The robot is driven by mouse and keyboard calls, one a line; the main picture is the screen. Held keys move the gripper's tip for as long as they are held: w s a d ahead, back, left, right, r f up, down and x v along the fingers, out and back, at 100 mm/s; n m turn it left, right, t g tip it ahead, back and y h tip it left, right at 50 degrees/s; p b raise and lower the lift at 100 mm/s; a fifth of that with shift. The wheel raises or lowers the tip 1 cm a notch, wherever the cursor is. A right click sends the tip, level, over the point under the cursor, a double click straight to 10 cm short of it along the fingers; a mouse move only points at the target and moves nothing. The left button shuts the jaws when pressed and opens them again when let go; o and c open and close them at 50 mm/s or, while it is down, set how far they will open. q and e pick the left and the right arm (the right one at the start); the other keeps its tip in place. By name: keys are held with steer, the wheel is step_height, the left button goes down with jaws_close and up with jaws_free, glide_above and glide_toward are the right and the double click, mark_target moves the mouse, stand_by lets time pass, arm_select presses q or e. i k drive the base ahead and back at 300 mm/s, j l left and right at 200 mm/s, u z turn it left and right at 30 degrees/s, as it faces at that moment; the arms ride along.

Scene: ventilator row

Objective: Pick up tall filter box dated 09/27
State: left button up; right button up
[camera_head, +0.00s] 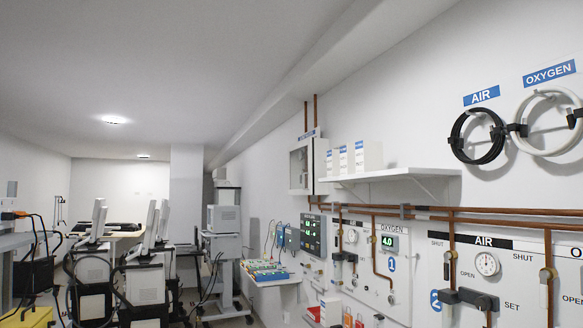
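Several white boxes with blue labels stand side by side at the left end of a white wall shelf (420,173). The rightmost box (371,155) shows a wide blank white side. A middle box (344,159) and a left box (332,162) show narrow fronts. The print on them is too small to read, so I cannot tell which is dated 09/27. Neither of my grippers is in view.
A wall cabinet (301,166) hangs left of the shelf. Copper pipes (500,215) and AIR and OXYGEN panels (487,264) line the wall below. Ventilator carts (92,270) crowd the left. The shelf's right half is bare.

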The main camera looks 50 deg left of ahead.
mark_target(369, 154)
steer(key=u, duration=1.2)
steer(key=i+j, duration=0.15)
steer(key=j, duration=0.25)
steer(key=i+j+z, duration=0.15)
steer(key=j, duration=0.2)
steer(key=i+j, duration=0.1)
steer(key=j, duration=0.3)
steer(key=i+j+z, duration=0.1)
steer(key=j, duration=0.3)
steer(key=i+j, duration=0.15)
steer(key=j, duration=0.25)
steer(key=z, duration=0.05)
